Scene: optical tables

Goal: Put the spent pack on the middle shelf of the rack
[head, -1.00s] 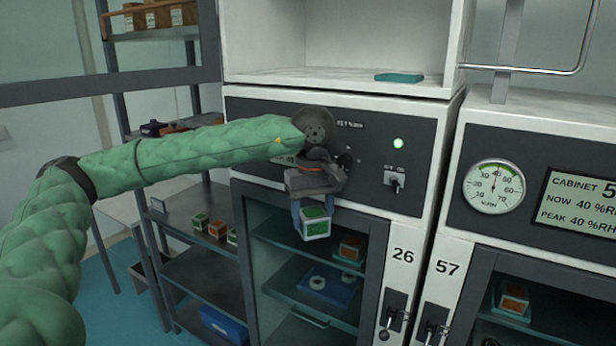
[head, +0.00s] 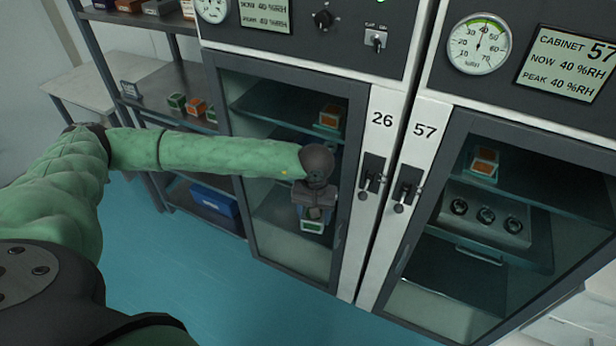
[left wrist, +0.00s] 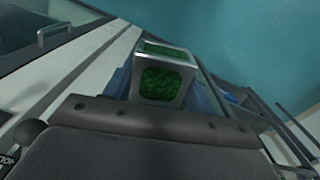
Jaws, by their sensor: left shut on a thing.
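My left gripper (head: 313,208) is shut on a small silver-framed pack with green contents (head: 312,226). It holds the pack in front of the glass door of cabinet 26. In the left wrist view the held pack (left wrist: 165,80) shows green on two faces, between the fingers. The grey rack (head: 142,88) stands left of cabinet 26. One of its shelves carries a few small green and orange packs (head: 196,106) and a small sign. A blue bin (head: 213,200) sits on a lower shelf. My right gripper is out of view.
Cabinet 26 (head: 383,150) and cabinet 57 (head: 424,150) have closed glass doors with dark handles. Packs with orange contents stand inside both, one behind each door (head: 329,117) (head: 484,163). A pale table (head: 85,83) is behind the rack. The teal floor (head: 180,265) in front is clear.

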